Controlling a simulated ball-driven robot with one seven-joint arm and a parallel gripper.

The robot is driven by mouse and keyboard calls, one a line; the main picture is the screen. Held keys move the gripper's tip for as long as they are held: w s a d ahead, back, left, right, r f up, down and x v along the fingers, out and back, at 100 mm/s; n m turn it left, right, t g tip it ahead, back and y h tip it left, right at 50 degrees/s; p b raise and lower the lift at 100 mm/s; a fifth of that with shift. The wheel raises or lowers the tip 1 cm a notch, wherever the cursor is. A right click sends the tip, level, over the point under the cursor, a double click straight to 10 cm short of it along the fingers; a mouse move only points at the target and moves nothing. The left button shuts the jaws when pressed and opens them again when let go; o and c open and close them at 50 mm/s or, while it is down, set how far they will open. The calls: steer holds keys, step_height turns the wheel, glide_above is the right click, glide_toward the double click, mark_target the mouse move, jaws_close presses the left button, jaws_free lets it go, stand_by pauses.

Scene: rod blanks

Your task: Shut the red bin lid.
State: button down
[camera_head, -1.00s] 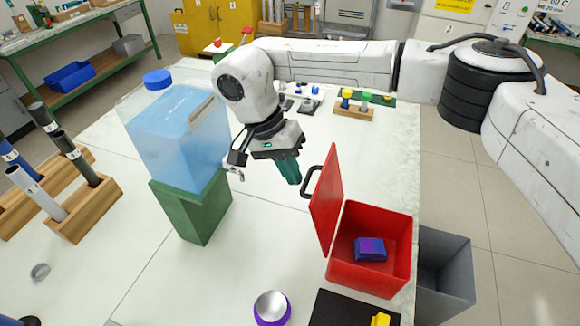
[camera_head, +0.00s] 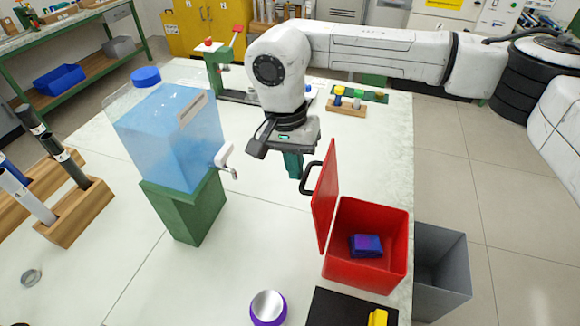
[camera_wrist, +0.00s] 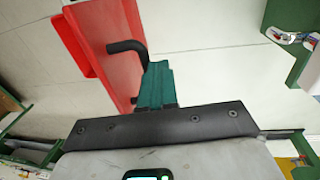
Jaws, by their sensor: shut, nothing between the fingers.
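The red bin (camera_head: 368,240) stands on the white table with its lid (camera_head: 326,197) raised upright on its left side. A dark handle (camera_head: 308,180) sticks out from the lid's outer face. A blue and purple block (camera_head: 366,246) lies inside the bin. My gripper (camera_head: 294,172) is shut and empty, just left of the lid beside the handle. In the wrist view my green fingers (camera_wrist: 156,82) are close to the handle (camera_wrist: 126,47) and the red lid (camera_wrist: 108,35); I cannot tell if they touch.
A water tank (camera_head: 172,135) with a tap stands on a green stand (camera_head: 187,208) to the left. A grey bin (camera_head: 440,268) sits right of the red one. A purple-rimmed bowl (camera_head: 268,307) and a black mat (camera_head: 345,308) are in front. The table between stand and red bin is clear.

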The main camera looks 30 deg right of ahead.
steer(key=shift+s+d+r+t+y+b, duration=0.25)
steer(key=shift+s+d+t+y+b, duration=0.15)
steer(key=shift+s+d, duration=0.2)
steer(key=s+d+t+y+b, duration=0.5)
steer(key=s+d+b, duration=0.4)
steer(key=b, duration=0.5)
steer(key=s+d+f+t+y+b, duration=0.6)
steer(key=s+d+f+b, duration=0.2)
steer(key=b, duration=2.2)
step_height(320, 180, down, 2)
steer(key=shift+s+d+f, duration=0.2)
steer(key=shift+f, duration=0.05)
steer(key=shift+b, duration=0.35)
